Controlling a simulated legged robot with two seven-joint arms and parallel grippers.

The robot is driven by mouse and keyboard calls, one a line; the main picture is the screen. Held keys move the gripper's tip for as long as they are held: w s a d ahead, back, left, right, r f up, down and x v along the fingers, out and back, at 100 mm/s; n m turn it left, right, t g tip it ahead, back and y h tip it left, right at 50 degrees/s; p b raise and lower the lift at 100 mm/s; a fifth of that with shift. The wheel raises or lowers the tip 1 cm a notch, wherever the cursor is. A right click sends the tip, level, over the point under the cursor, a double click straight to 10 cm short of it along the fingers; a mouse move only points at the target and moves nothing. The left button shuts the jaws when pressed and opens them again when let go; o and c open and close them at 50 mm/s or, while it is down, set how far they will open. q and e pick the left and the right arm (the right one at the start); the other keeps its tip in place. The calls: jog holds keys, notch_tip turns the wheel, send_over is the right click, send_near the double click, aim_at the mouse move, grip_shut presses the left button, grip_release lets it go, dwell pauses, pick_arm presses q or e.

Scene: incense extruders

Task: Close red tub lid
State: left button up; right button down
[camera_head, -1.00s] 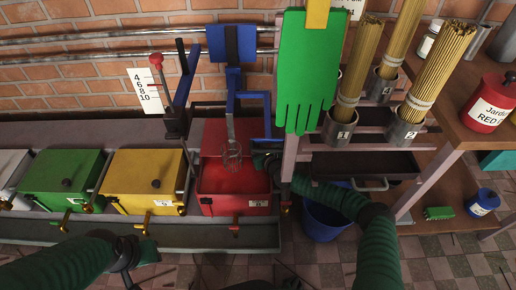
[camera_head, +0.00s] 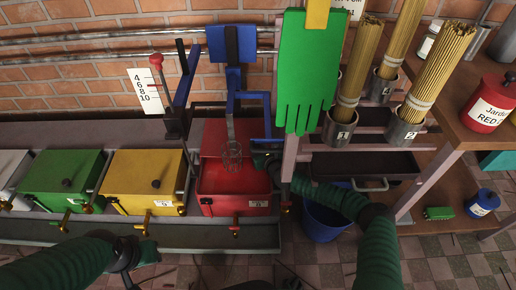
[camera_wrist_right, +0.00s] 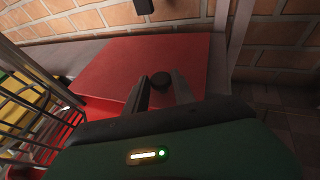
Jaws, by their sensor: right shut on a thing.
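The red tub (camera_head: 233,205) stands at the right end of the tub row, its red inside showing. Its red lid (camera_head: 222,133) is raised at the back of the tub.
A wire whisk (camera_head: 232,154) hangs from a blue stand (camera_head: 233,80) over the red tub. Closed yellow (camera_head: 146,175) and green (camera_head: 62,180) tubs stand to the left. A green glove (camera_head: 307,75) hangs above right. A blue bucket (camera_head: 327,220) stands right of the red tub.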

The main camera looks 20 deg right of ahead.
dwell(0.5)
jog(key=shift+s+a+p, duration=0.15)
jog(key=shift+s+p, duration=0.15)
jog(key=shift+s, duration=0.2)
jog(key=shift+s+a+f+p, duration=0.1)
jog(key=shift+s+a+p, duration=0.7)
jog(key=shift+s, duration=2.05)
jog(key=shift+s+a+p, duration=0.7)
jog(key=shift+s+a, duration=0.15)
jog(key=shift+s, duration=2.05)
jog(key=shift+s+a+f+p, duration=0.1)
jog(key=shift+s+a+p, duration=0.7)
jog(key=shift+s, duration=2.05)
jog(key=shift+a, duration=0.1)
jog(key=c, duration=1.1)
grip_release()
jog(key=shift+r, duration=0.15)
jog(key=shift+o, duration=0.2)
